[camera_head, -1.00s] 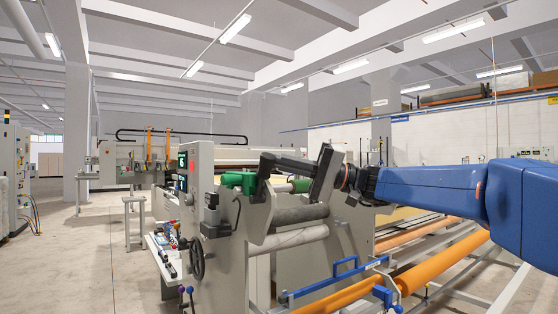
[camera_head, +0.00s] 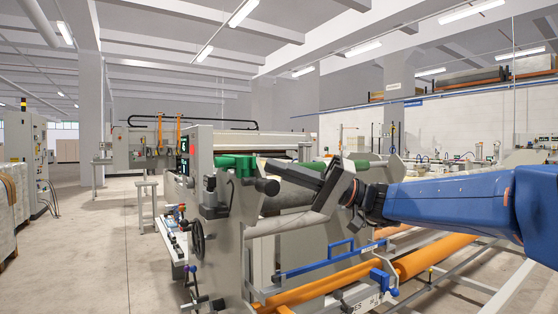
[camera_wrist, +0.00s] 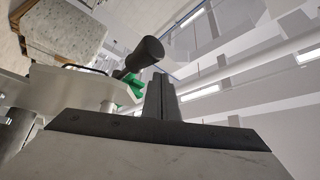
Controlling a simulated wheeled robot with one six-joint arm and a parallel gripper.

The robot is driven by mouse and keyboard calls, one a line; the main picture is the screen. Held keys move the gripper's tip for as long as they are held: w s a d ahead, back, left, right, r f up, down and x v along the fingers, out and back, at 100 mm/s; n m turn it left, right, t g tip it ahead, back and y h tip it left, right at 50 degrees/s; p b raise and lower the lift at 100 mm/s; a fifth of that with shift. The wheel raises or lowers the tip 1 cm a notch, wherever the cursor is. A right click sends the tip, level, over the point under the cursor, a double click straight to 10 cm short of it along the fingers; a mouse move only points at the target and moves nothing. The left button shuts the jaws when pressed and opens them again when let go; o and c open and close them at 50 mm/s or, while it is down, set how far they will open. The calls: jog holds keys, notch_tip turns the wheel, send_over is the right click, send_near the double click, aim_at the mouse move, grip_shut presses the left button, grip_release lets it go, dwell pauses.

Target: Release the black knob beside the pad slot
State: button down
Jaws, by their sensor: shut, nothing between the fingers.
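The black knob (camera_head: 267,187) projects toward the right from the top of the grey machine side frame, beside a green part. In the wrist view the knob (camera_wrist: 148,52) is a dark rounded cylinder on a thinner stem, just up and left of my fingers. My gripper (camera_head: 273,168) is shut and empty, reaching in from the right with its tips close to the knob, slightly above it in the picture. In the wrist view my gripper (camera_wrist: 160,82) shows its fingers together with the knob outside them. Whether they touch the knob is unclear. I cannot make out the pad slot.
The green part (camera_head: 236,163) sits close to the knob on the frame. A black handwheel (camera_head: 197,242) is lower on the same frame. A blue handle bar (camera_head: 325,262) and orange rollers (camera_head: 435,257) lie below my arm. Open floor (camera_head: 95,255) is at left.

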jog(key=shift+s+d+f, duration=0.1)
jog(key=shift+s+f, duration=0.05)
jog(key=shift+f, duration=0.6)
jog(key=shift+s+f, duration=0.15)
jog(key=shift+f, duration=0.55)
notch_tip(320, 180, up, 5)
jog(key=d, duration=0.1)
jog(key=w+d+f, duration=0.5)
jog(key=d, duration=0.2)
jog(key=shift+f, duration=0.4)
jog(key=shift+w, duration=0.1)
